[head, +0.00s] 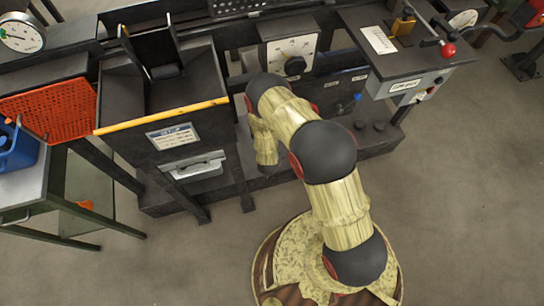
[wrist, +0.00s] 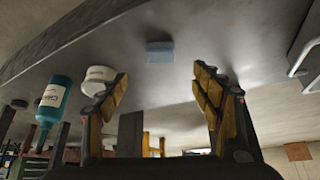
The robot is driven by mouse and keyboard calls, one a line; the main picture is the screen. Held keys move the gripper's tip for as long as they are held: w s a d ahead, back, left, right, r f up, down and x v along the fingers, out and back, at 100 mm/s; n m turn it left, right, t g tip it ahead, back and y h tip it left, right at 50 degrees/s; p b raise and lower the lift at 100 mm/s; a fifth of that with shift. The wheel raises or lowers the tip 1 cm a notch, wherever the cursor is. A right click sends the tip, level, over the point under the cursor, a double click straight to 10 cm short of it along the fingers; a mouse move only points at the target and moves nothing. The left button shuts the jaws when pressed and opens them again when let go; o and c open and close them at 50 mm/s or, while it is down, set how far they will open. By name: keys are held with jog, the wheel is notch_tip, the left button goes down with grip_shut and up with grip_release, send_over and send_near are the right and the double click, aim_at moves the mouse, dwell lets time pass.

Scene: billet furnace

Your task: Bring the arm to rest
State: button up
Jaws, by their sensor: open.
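My arm (head: 341,210), in a pale yellow cover with black joints, rises from my round base and bends toward the machine in the head view. Its forearm folds down beside the dark hopper, and my gripper cannot be made out there. In the wrist view my gripper (wrist: 160,82) shows two fingers with yellow pads, spread wide apart. Nothing is held between them. Beyond them is a grey surface with a small blue block (wrist: 159,51), a white round container (wrist: 98,80) and a teal bottle (wrist: 54,99), which appears upside down.
The dark hopper (head: 165,155) has a yellow front edge close left of my arm. A control box (head: 408,88) with a red-knobbed lever stands at right.

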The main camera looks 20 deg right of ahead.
dwell(0.4)
jog(key=s+a+r+n+g+y, duration=0.1)
jog(key=s+a+g, duration=0.15)
jog(key=s, duration=0.45)
jog(key=s+a+n+g+y, duration=0.1)
jog(key=s+a+g, duration=0.15)
jog(key=s, duration=0.35)
notch_tip(320, 180, up, 34)
jog(key=s+n+g+y+p, duration=0.1)
jog(key=s+n+g+p, duration=0.1)
jog(key=s+g, duration=0.1)
jog(key=s+d+r+t+p, duration=0.1)
jog(key=s+d+r+t, duration=0.1)
jog(key=r, duration=1.1)
jog(key=s+d+r+t+p, duration=0.2)
jog(key=s+r+t, duration=0.1)
jog(key=r, duration=0.9)
jog(key=s+d+r+t+p, duration=0.2)
jog(key=s+r, duration=0.3)
jog(key=r, duration=0.8)
jog(key=shift+d+r+t, duration=0.3)
